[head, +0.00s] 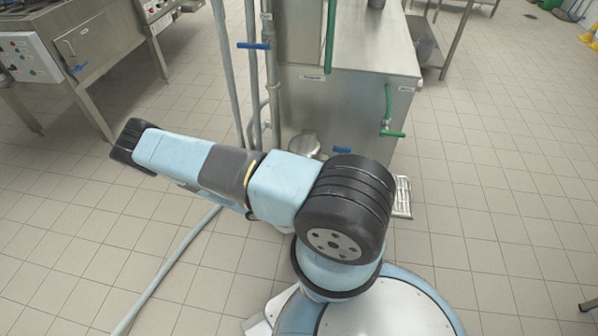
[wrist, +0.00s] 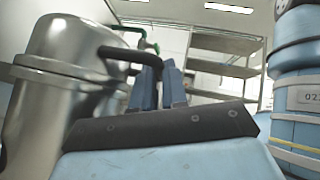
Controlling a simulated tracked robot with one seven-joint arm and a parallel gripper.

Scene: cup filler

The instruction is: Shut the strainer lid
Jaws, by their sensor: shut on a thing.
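The metal strainer (wrist: 50,115) stands at the left of the wrist view, close to my gripper. Its domed lid (wrist: 75,40) is on top, above a flange, and a dark bar handle (wrist: 122,54) sticks out from it to the right. My gripper (wrist: 160,68) is shut on the end of this handle; its blue-grey fingers partly hide the grip. I cannot tell whether the lid sits fully down on the flange. In the head view a round metal top (head: 305,143), perhaps the strainer, shows behind my arm; my gripper is hidden there.
A steel machine (head: 345,100) with green-handled and blue-handled valves (head: 392,133) stands behind my arm. Vertical pipes (head: 250,80) rise at its left. A steel bench with a control box (head: 28,57) is at upper left.

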